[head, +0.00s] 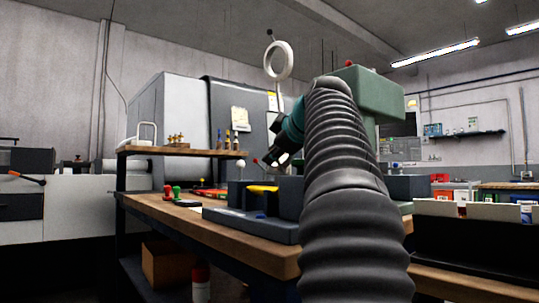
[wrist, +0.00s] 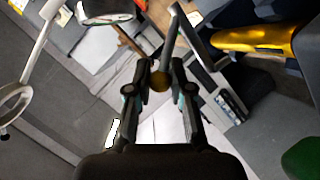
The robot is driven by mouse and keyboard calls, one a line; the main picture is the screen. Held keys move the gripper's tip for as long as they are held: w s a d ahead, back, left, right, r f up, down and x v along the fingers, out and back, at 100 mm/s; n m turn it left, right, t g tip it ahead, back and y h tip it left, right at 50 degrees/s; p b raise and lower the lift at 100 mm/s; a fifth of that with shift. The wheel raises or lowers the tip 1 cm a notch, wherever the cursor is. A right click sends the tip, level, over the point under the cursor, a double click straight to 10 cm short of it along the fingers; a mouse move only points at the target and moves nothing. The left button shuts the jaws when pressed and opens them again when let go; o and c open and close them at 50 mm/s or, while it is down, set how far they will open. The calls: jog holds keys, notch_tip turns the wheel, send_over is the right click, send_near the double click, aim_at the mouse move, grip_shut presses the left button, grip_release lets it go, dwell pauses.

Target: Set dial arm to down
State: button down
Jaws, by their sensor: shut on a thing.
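My gripper (wrist: 160,78) is shut on a small brass-coloured round knob (wrist: 160,82) between its fingertips. A thin grey bar (wrist: 172,35) runs from the knob toward the top of the wrist view; I take this to be the dial arm. A round pale dial face (wrist: 106,10) shows at the top left of it. In the head view my gripper (head: 272,157) is above the bench, partly behind my own arm, and the knob cannot be made out there. The bar's exact pivot is hidden.
A yellow part (wrist: 258,42) lies right of the fingers; it also shows on the grey fixture (head: 250,228) in the head view. A ring-shaped magnifier (head: 278,60) stands above. A raised wooden shelf (head: 180,151) is to the left. A green machine head (head: 375,92) is close to my arm.

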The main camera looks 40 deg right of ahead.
jog(key=c, duration=1)
grip_release()
jog(key=shift+d, duration=0.1)
jog(key=v, duration=1.2)
